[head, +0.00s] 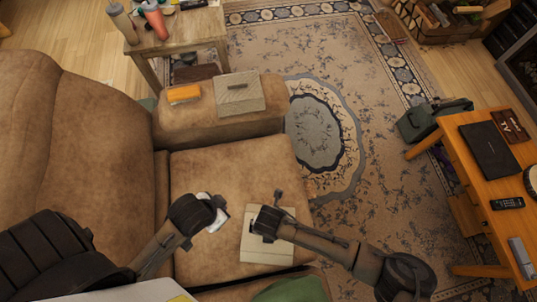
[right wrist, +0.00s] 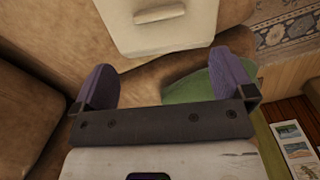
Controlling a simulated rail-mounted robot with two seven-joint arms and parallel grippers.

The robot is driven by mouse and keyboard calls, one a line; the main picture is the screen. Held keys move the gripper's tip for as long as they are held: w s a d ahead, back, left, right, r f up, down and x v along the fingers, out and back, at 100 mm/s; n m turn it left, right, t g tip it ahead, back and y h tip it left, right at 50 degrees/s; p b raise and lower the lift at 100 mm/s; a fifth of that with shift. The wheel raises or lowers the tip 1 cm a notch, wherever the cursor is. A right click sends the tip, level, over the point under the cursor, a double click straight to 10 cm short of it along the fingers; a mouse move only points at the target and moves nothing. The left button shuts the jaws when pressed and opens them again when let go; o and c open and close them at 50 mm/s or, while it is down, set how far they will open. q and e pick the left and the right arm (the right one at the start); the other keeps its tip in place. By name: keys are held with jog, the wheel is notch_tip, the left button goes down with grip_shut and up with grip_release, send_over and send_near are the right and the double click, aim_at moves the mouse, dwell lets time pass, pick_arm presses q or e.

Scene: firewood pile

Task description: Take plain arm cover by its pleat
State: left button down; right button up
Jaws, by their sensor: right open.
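The plain arm cover (head: 262,250) is a cream, flat panel near the bottom centre of the head view, partly hidden by my right gripper. In the right wrist view the cover (right wrist: 190,38) lies at the top, with its raised pleat (right wrist: 160,14) across it near the upper edge. My right gripper (head: 268,212) is over the cover; in its wrist view the gripper (right wrist: 160,62) is open and empty, and the pleat is beyond its fingertips. My left gripper (head: 215,210) is over the seat, left of the cover; its fingers are unclear.
A textured, lined cover (head: 240,95) and an orange block (head: 183,94) lie on the far armrest. A green cushion (head: 290,290) is at the bottom edge, close to the right gripper. An orange table (head: 500,205) with a laptop stands right.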

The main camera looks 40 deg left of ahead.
notch_tip(320, 180, down, 6)
jog(key=shift+s+b, duration=0.1)
jog(key=shift+b, duration=0.75)
jog(key=shift+f, duration=0.7)
jog(key=shift+a+f+b, duration=0.1)
jog(key=shift+f+b, duration=1.2)
jog(key=shift+f, duration=1.3)
jog(key=shift+c, duration=0.3)
jog(key=shift+c, duration=0.7)
jog(key=c, duration=0.5)
